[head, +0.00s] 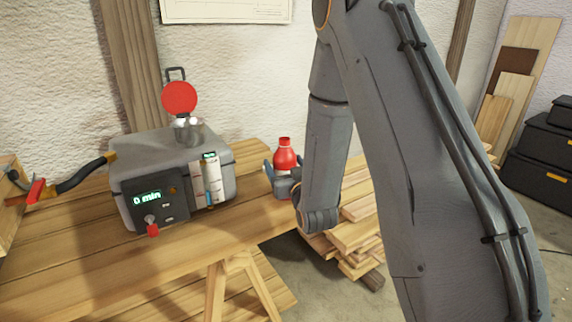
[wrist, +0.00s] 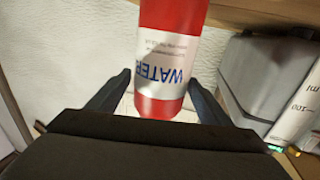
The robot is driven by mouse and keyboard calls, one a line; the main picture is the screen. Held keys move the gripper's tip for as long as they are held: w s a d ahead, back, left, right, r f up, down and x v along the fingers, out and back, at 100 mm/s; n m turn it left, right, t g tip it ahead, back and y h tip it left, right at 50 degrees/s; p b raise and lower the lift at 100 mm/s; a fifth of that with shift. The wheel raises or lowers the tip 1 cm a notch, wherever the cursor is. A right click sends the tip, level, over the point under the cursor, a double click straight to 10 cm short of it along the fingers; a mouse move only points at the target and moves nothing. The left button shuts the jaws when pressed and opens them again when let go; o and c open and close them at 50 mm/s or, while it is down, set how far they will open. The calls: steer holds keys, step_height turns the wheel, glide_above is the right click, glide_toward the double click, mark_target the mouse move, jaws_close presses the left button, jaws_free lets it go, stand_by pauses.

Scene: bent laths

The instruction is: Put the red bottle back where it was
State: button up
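The red bottle (head: 285,156) is upright, cap up, at the right end of the workbench in the head view. Its lower body is hidden by my gripper (head: 283,176). In the wrist view the red bottle (wrist: 167,65) fills the middle, its white WATER label upside down and its lower end cut off.
A grey steam box (head: 165,180) stands left of the bottle, with a 0 min display, a gauge and a red round lid (head: 180,98). The workbench (head: 90,255) has free room in front of it. A clamp (head: 80,178) lies left. Planks (head: 350,235) are stacked right.

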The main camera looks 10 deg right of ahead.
steer(key=shift+r, duration=0.2)
steer(key=s+p, duration=0.1)
steer(key=s, duration=1.1)
steer(key=s+d+f+g+h, duration=0.1)
steer(key=s+d+f+g, duration=0.1)
steer(key=s+f+g, duration=0.55)
steer(key=s+r+g, duration=0.2)
steer(key=s+g, duration=0.3)
steer(key=s, duration=0.3)
steer(key=s+r+m+g, duration=0.1)
steer(key=s+r+g, duration=0.2)
steer(key=s+g, duration=0.2)
steer(key=s, duration=0.3)
steer(key=shift+a, duration=0.15)
steer(key=shift+s+r+g, duration=0.15)
steer(key=shift+g, duration=0.1)
